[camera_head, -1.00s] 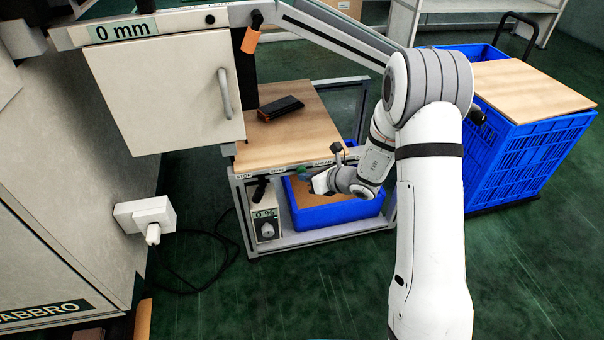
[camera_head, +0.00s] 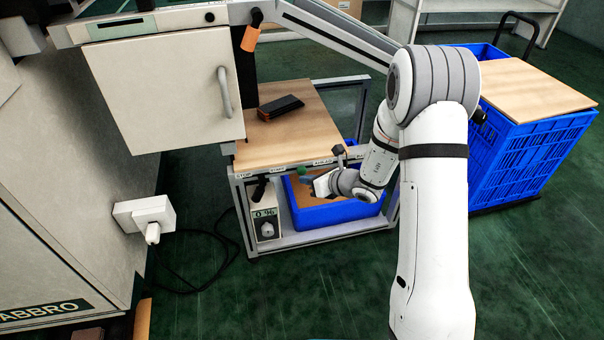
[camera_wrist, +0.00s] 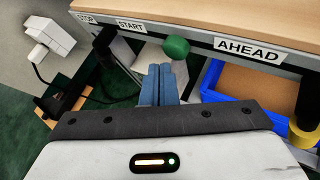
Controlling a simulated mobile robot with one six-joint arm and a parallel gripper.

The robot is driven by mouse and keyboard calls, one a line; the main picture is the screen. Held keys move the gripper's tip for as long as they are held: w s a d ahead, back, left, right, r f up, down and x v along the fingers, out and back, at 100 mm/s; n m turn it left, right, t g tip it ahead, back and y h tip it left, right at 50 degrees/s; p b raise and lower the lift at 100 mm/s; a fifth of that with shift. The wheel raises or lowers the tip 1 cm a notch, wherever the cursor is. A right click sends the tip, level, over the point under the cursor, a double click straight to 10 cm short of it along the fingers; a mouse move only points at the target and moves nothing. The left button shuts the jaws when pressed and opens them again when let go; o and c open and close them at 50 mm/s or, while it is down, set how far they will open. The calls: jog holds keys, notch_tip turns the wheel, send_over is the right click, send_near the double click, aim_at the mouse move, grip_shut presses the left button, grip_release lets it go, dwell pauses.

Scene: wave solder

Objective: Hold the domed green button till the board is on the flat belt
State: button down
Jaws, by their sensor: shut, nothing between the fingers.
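The domed green button (camera_wrist: 175,47) sits on the table's front rail, between the START and AHEAD labels in the wrist view. It also shows as a small green spot in the head view (camera_head: 303,170). My gripper (camera_wrist: 160,68) has its blue fingers shut together and empty. In the wrist view their tips lie just below and left of the button, with a small gap in the picture; true depth is hard to tell. In the head view my gripper (camera_head: 318,184) is in front of the rail. I cannot make out the board or the flat belt.
A wooden tabletop (camera_head: 300,137) carries a dark flat object (camera_head: 280,107). A blue crate (camera_head: 330,215) stands below it, beside a control box (camera_head: 265,222) reading 0 %. A white cabinet door (camera_head: 165,95) hangs at left. A black post with a yellow collar (camera_wrist: 303,135) is at right.

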jog(key=shift+s, duration=0.15)
jog(key=s, duration=0.1)
jog(key=s+d+b, duration=0.1)
jog(key=s, duration=0.2)
jog(key=shift+s+d, duration=0.25)
jog(key=shift+s, duration=0.15)
dwell(0.5)
jog(key=s+r+n+g+p, duration=0.2)
jog(key=s+r+n+p, duration=0.3)
jog(key=r, duration=0.5)
jog(key=s+r+n+g+p, duration=0.2)
jog(key=s+r+n+p, duration=0.3)
jog(key=r, duration=0.4)
jog(key=s+r+n+g+p, duration=0.25)
jog(key=r+n+p, duration=0.35)
jog(key=r, duration=0.4)
jog(key=s+d+r+n+h+p, duration=0.3)
jog(key=s+d+r+n+p, duration=0.1)
jog(key=r, duration=0.4)
jog(key=s+d+r+n+t+h+p, duration=0.1)
jog(key=s+d+r+n+h+p, duration=0.2)
jog(key=d+r+p, duration=0.3)
jog(key=s+d+r+n+t+h+p, duration=0.1)
jog(key=s+d+r+n+h+p, duration=0.3)
jog(key=r+p, duration=0.5)
jog(key=shift+s+d+r+n, duration=0.4)
jog(key=shift+r+n, duration=0.1)
jog(key=shift+r, duration=0.05)
